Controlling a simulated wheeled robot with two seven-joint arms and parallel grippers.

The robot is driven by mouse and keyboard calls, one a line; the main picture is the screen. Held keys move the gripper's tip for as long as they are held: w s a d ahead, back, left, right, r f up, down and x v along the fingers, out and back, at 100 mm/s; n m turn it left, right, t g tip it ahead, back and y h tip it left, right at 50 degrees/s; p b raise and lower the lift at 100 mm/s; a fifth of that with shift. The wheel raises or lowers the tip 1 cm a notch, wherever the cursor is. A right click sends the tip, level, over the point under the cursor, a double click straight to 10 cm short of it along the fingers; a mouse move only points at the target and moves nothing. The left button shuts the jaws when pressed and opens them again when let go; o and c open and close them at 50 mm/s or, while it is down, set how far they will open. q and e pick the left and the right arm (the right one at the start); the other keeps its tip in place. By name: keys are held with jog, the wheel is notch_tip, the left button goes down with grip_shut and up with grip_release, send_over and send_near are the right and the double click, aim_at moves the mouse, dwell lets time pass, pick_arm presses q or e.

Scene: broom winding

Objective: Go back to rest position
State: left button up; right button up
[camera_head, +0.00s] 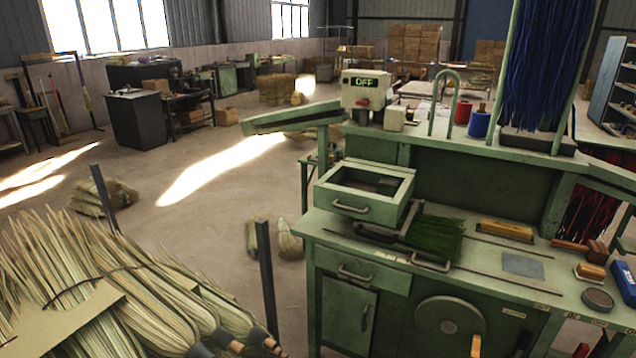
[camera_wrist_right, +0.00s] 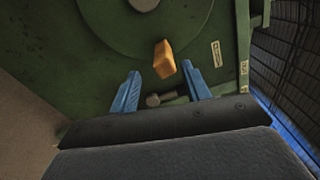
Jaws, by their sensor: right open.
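My right gripper (camera_wrist_right: 160,69) shows in the right wrist view with its two blue fingers spread apart. An orange handle (camera_wrist_right: 164,59) appears between the fingertips, with a gap visible on each side. Behind it is the round green wheel (camera_wrist_right: 110,22) on the front of the green machine. In the head view the wheel (camera_head: 450,312) is at the lower middle right and the orange handle (camera_head: 476,346) is at the bottom edge. Neither gripper shows in the head view, and my left gripper is in no view.
The green workbench (camera_head: 350,228) fills the right side, carrying a drawer box (camera_head: 365,186), green bristles (camera_head: 436,236) and several tools. Straw bundles (camera_head: 110,290) lie at lower left, near dark upright posts (camera_head: 266,280). Open floor (camera_head: 180,230) lies behind.

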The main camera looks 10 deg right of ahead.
jog(key=s+a+f+n+g+y, duration=0.1)
jog(key=s+a+f+n+g, duration=0.35)
jog(key=n, duration=0.75)
jog(key=s+a+f+n+g+y, duration=0.1)
jog(key=s+a+f+n+y, duration=0.1)
jog(key=f+n, duration=0.75)
jog(key=s+a+f+n+g+y, duration=0.1)
jog(key=s+a+f+n+g, duration=0.25)
jog(key=n, duration=1.05)
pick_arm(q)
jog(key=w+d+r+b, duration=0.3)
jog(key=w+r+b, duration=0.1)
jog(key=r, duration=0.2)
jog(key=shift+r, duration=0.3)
pick_arm(e)
jog(key=s+a+f+m+g+y, duration=0.2)
jog(key=s+a+f, duration=0.6)
jog(key=s+a, duration=0.4)
jog(key=s+a+f+m+g+y, duration=0.2)
jog(key=s+a+f+m+y, duration=0.2)
jog(key=s+a+f, duration=0.4)
jog(key=s+a, duration=0.5)
jog(key=s, duration=0.1)
jog(key=shift+a+f, duration=0.25)
jog(key=shift+f, duration=0.05)
